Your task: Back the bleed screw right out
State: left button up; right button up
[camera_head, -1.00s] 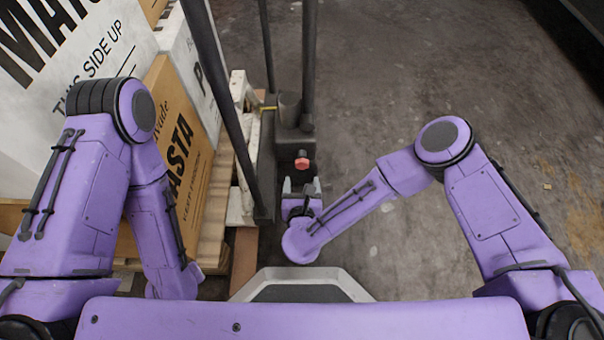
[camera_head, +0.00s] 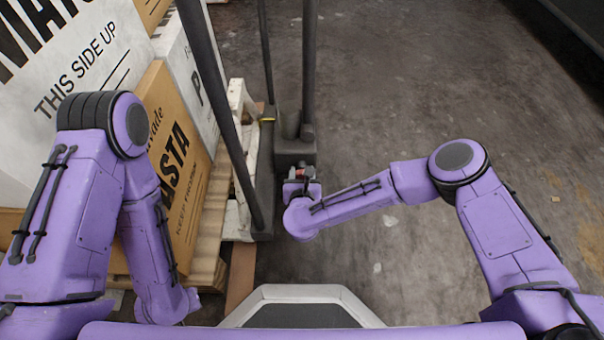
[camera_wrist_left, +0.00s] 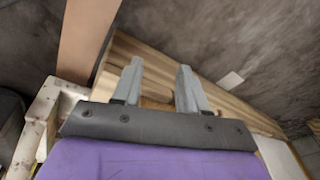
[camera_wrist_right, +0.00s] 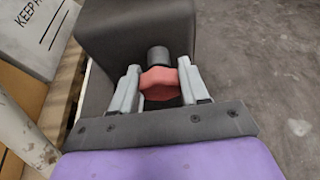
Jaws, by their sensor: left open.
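The bleed screw's red head (camera_wrist_right: 160,82) shows in the right wrist view, on a short dark stem (camera_wrist_right: 157,56) that comes out of a dark grey housing (camera_wrist_right: 105,30). In the head view a little of the red head (camera_head: 299,174) shows beyond my right gripper (camera_head: 302,178). My right gripper (camera_wrist_right: 162,90) has one finger on each side of the red head. Whether the fingers press on it I cannot tell. My left gripper (camera_wrist_left: 158,85) is open and empty, above wooden boards in the left wrist view.
Stacked cartons (camera_head: 175,150) on a wooden pallet (camera_head: 213,225) stand at the left. Dark upright posts (camera_head: 308,70) rise by the housing, and a dark cup-like holder (camera_head: 290,124) sits beside them. The concrete floor (camera_head: 420,100) to the right is clear.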

pick_arm(q)
jog(key=shift+w+r, duration=0.1)
pick_arm(e)
jog(key=shift+c, duration=0.3)
jog(key=shift+r+n+h+p, duration=0.1)
jog(key=shift+n+h+p, duration=0.3)
jog(key=shift+n, duration=0.1)
jog(key=shift+a+n+h, duration=0.15)
jog(key=shift+n+h, duration=0.25)
jog(key=shift+n, duration=0.3)
pick_arm(q)
jog(key=shift+w+a+r+n+t+y+p, duration=0.2)
jog(key=shift+w+r+n+t+y+p, duration=0.3)
jog(key=shift+w+r+n+t, duration=0.25)
pick_arm(e)
jog(key=shift+n+h, duration=0.8)
jog(key=shift+n, duration=0.3)
jog(key=o, duration=1)
jog(key=shift+o, duration=0.2)
